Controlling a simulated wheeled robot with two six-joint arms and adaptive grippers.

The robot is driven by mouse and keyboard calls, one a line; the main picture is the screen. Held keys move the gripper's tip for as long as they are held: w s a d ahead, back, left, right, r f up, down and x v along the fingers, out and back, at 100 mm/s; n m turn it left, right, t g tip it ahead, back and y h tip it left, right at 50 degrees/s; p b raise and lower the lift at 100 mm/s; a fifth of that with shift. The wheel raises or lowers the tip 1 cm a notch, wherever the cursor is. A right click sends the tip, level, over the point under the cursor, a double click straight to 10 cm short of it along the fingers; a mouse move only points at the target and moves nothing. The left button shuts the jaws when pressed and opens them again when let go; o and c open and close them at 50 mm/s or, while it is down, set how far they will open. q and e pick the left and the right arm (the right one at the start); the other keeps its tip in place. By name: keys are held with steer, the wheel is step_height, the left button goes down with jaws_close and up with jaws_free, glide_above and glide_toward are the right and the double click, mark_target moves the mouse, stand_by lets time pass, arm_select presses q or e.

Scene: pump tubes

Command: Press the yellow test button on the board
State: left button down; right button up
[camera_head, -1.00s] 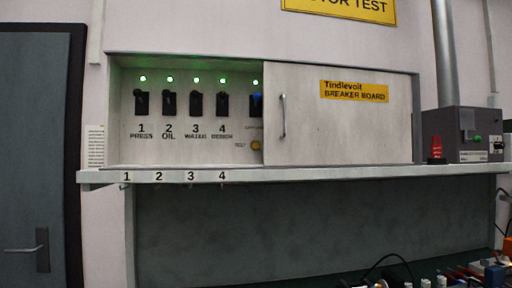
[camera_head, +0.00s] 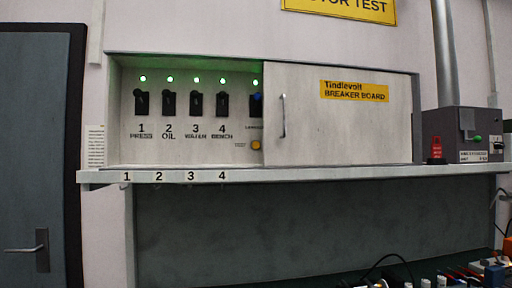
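The yellow test button (camera_head: 256,145) sits low on the breaker board (camera_head: 185,145), beside the small "TEST" label and just left of the sliding door's edge. Several black breaker switches (camera_head: 168,103) stand in a row above it, numbered 1 to 4, with green lights lit over them. The pale door (camera_head: 345,125) with a vertical handle covers the right part of the board. Neither of my grippers shows.
A pale shelf (camera_head: 300,174) with hooks under labels 1 to 4 runs below the board. A grey box (camera_head: 478,135) and a red object (camera_head: 436,149) are at the right. A cluttered bench (camera_head: 430,276) lies low right. A grey door (camera_head: 35,150) is at the left.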

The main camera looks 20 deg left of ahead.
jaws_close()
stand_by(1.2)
